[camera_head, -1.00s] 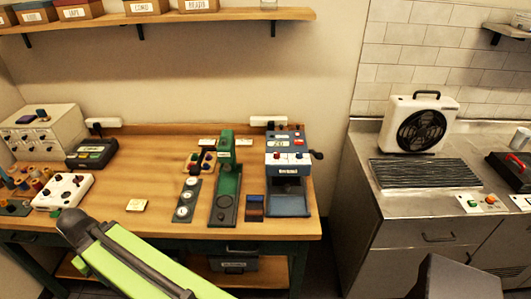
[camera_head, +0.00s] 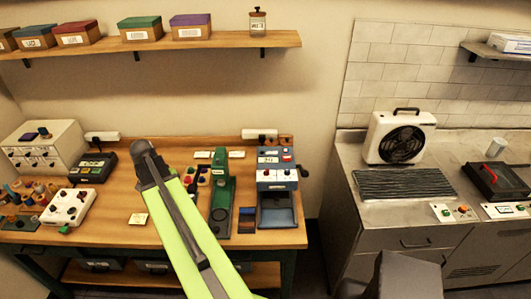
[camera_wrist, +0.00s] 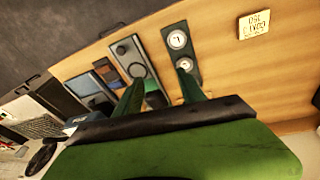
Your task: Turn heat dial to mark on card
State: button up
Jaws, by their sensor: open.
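A small cream card (camera_head: 138,219) lies flat on the wooden table, left of my arm. It also shows at the upper right of the wrist view (camera_wrist: 253,24), its writing too small to read surely. A dark plate with white round dials (camera_wrist: 177,40) lies in front of my fingers in the wrist view; in the head view my arm mostly covers it. I cannot tell which dial is the heat dial. My gripper (camera_wrist: 160,78) is open and empty, its two green fingers apart, near the dial plate and the green press base (camera_wrist: 128,55). No contact shows.
The green press (camera_head: 220,195) and a blue-and-white machine (camera_head: 277,185) stand right of my arm. A white control box (camera_head: 68,207) and a dark device (camera_head: 90,167) are at the left. A steel counter with a fan (camera_head: 400,138) is at the right. Bare wood surrounds the card.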

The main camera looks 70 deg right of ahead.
jog(key=s+d+r+m+g+p, duration=0.1)
jog(key=s+d+r+m+p, duration=0.25)
jog(key=s+d+r, duration=0.35)
jog(key=s+d+r+m+p, duration=0.2)
jog(key=s+d+m, duration=0.2)
jog(key=d, duration=0.5)
jog(key=m+g+p, duration=0.1)
jog(key=m, duration=0.3)
send_near(267, 170)
jog(key=shift+h, duration=0.4)
jog(key=b+x, duration=0.2)
jog(key=b, duration=0.3)
jog(key=b+x, duration=0.3)
jog(key=b, duration=0.2)
jog(key=a+b+x, duration=0.1)
jog(key=b+x, duration=0.2)
jog(key=b, duration=0.1)
jog(key=shift+f+b, duration=0.15)
jog(key=shift+b, duration=0.25)
jog(key=shift+s+d+f+b, duration=0.1)
jog(key=shift+d+f+b, duration=0.1)
jog(key=shift+f+b, duration=0.1)
jog(key=shift+r, duration=0.1)
